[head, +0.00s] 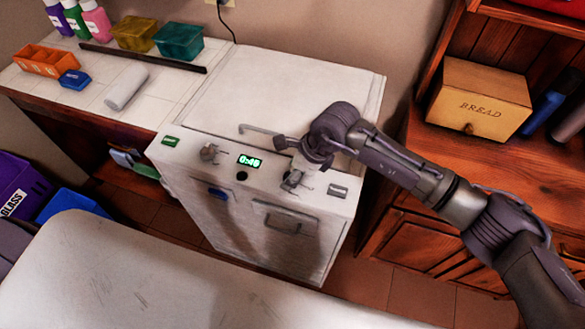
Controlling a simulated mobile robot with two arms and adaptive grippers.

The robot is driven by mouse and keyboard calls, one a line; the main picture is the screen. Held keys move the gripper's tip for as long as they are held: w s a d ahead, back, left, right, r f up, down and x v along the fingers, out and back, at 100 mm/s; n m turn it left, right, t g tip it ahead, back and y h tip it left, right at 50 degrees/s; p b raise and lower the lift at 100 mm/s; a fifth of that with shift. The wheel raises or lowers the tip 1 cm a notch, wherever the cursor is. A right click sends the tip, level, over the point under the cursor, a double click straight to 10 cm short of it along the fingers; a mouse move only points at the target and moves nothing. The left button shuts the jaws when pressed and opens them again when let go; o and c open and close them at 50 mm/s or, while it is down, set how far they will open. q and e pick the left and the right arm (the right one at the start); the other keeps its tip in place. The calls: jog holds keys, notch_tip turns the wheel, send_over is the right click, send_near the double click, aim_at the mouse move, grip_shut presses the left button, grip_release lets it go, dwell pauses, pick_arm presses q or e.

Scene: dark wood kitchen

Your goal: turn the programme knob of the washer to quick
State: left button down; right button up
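The white washer (190,185) stands in the middle of the head view, with its control panel along the top front edge. The panel has a left knob (208,152) and a right knob (293,180), with a lit green display (249,161) between them that seems to read 0:40. The knob markings are too small to read, so I cannot tell which is the programme knob or where it points. My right gripper (301,157) is over the panel, just behind the right knob, with its fingers apart. I cannot tell whether it touches that knob. My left gripper is out of view.
A tiled counter (85,105) with bottles, coloured tubs and a white roll is to the left. A wooden cabinet with a bread box (480,98) stands at the right. A pale scratched surface (110,265) fills the near foreground. The washer's lid (285,85) is clear.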

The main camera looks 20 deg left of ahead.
jog(key=shift+f, duration=0.25)
jog(key=c, duration=1.1)
